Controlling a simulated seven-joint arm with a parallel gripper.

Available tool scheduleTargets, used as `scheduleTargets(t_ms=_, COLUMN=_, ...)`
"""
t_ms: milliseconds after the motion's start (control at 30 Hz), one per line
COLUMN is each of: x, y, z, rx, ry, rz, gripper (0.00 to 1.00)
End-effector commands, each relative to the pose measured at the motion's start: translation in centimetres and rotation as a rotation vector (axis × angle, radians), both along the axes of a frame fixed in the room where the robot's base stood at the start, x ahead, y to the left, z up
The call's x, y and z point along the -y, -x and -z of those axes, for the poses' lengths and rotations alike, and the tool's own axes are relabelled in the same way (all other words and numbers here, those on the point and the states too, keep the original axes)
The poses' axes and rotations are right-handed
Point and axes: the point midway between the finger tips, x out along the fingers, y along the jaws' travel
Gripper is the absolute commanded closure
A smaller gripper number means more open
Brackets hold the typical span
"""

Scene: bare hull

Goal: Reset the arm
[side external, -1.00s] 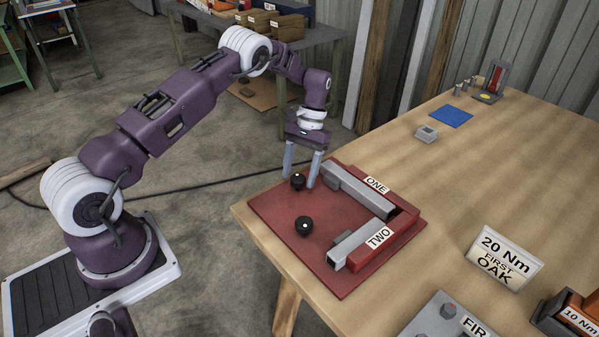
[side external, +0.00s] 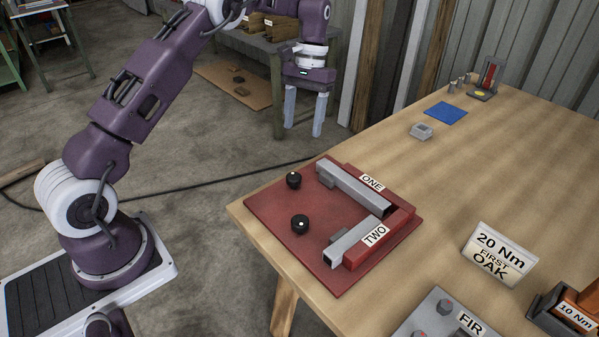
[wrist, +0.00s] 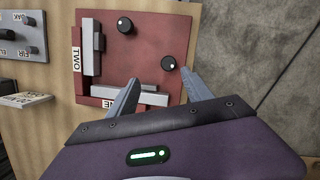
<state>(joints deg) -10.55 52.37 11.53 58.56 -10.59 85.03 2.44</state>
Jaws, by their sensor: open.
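My gripper (side external: 304,112) hangs with its two grey fingers apart and nothing between them. The red board (side external: 285,245) lies on the table with two grey channels labelled ONE (side external: 350,188) and TWO (side external: 357,242). Two black knobs sit on it, one near channel ONE (side external: 293,180) and one near channel TWO (side external: 300,224).
The wooden table (side external: 480,170) holds a blue square (side external: 446,113), a small grey block (side external: 421,131), a "20 Nm FIRST OAK" sign (side external: 498,255), a grey panel marked FIR (side external: 440,315) and an orange "10 Nm" unit (side external: 570,312). A bench with boxes (side external: 280,28) stands behind my gripper.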

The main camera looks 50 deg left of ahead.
Motion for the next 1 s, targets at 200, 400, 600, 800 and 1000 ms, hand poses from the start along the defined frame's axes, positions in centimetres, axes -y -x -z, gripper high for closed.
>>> scheduleTargets(t_ms=200, x=5.4, y=8.2, z=-13.8, rx=0.269, ry=-0.029, rz=0.071, gripper=0.41)
scheduleTargets(t_ms=400, x=9.8, y=20.7, z=-18.1, rx=0.520, ry=-0.075, rz=0.188, gripper=0.41)
scheduleTargets(t_ms=600, x=11.4, y=29.4, z=-15.5, rx=0.698, ry=-0.132, rz=0.283, gripper=0.41)
scheduleTargets(t_ms=800, x=11.6, y=31.5, z=-14.1, rx=0.747, ry=-0.150, rz=0.308, gripper=0.41)
scheduleTargets(t_ms=1000, x=11.6, y=31.4, z=-14.1, rx=0.745, ry=-0.150, rz=0.307, gripper=0.41)
